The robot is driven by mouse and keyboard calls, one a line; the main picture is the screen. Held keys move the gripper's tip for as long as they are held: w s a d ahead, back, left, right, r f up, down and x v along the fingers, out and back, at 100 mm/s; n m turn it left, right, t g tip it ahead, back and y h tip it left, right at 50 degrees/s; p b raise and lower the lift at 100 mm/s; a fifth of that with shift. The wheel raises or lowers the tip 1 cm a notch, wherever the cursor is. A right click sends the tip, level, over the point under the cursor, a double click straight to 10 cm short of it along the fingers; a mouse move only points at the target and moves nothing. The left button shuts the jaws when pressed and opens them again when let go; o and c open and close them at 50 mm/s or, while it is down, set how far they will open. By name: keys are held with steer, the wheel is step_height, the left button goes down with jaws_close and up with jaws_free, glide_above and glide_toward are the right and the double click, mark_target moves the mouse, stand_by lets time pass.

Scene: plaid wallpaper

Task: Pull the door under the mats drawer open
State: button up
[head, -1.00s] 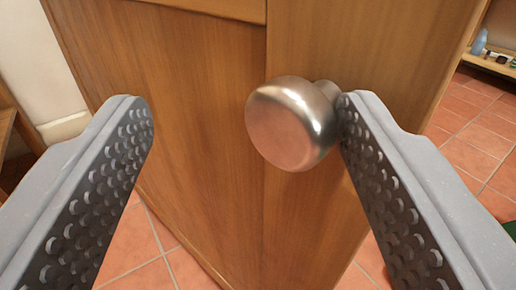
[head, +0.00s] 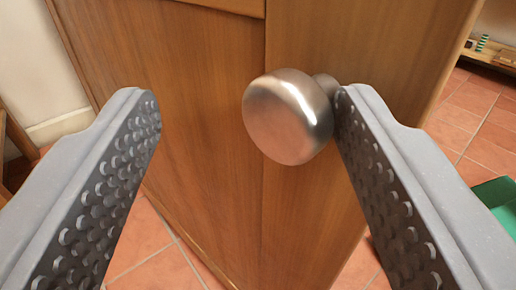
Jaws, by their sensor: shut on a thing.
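A round, shiny metal knob (head: 287,117) stands out from that strip. My gripper (head: 245,97) is shut on the knob, which lies between its two grey, studded fingers. The right finger touches the knob's neck side, while a wide gap shows between the knob and the left finger. The mats drawer cannot be made out. How far the door stands open cannot be told.
Terracotta tiles (head: 145,245) cover the floor on both sides. A green object (head: 497,195) sits at the right edge. A low wooden shelf (head: 490,60) with small things is at the upper right. A pale wall (head: 30,70) is at the left.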

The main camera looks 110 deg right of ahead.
steer(key=shift+w+d, duration=0.15)
steer(key=shift+d, duration=0.5)
steer(key=o, duration=1.1)
steer(key=shift+c, duration=0.8)
steer(key=shift+a, duration=0.1)
steer(key=shift+c, duration=0.4)
